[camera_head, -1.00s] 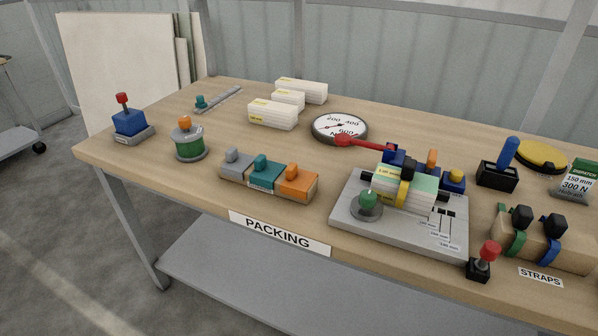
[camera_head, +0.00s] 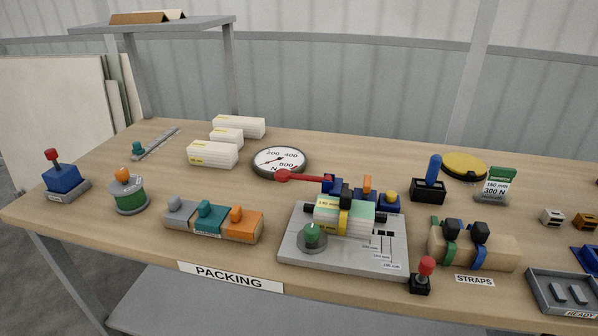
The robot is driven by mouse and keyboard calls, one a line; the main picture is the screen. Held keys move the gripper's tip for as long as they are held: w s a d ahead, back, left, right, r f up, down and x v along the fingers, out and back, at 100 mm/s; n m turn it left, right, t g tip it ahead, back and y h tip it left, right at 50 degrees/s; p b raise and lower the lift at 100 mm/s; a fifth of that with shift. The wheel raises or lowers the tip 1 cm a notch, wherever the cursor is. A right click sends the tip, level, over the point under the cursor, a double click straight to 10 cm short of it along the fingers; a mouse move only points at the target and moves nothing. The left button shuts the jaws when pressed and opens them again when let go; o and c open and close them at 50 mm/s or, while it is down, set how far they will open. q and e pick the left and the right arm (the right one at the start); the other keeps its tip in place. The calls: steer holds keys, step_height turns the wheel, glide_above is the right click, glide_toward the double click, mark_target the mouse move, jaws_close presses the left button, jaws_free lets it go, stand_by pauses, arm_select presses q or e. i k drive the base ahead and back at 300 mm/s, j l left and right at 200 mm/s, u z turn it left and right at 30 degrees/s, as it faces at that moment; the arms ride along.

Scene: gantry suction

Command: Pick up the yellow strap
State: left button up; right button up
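The yellow strap (camera_head: 343,222) runs over a white and pale green pack (camera_head: 360,215) on the grey fixture plate (camera_head: 300,262). A black buckle (camera_head: 346,196) sits at the strap's top. The strap's underside is hidden. The strap rack (camera_head: 500,255), a tan block behind the STRAPS label, holds a green strap (camera_head: 449,254) and a blue strap (camera_head: 476,256), both with black buckles. Neither of my grippers is in view.
A red-handled lever (camera_head: 300,177) reaches over the bench behind the pack. A green knob (camera_head: 312,236) stands at the plate's front left and a red-topped joystick (camera_head: 425,270) at its right. A READY tray (camera_head: 540,292) is at the right edge.

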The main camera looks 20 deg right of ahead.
mark_target(346, 196)
steer(key=z, duration=1.75)
steer(key=j+z, duration=0.35)
steer(key=j, duration=0.35)
steer(key=k, duration=0.05)
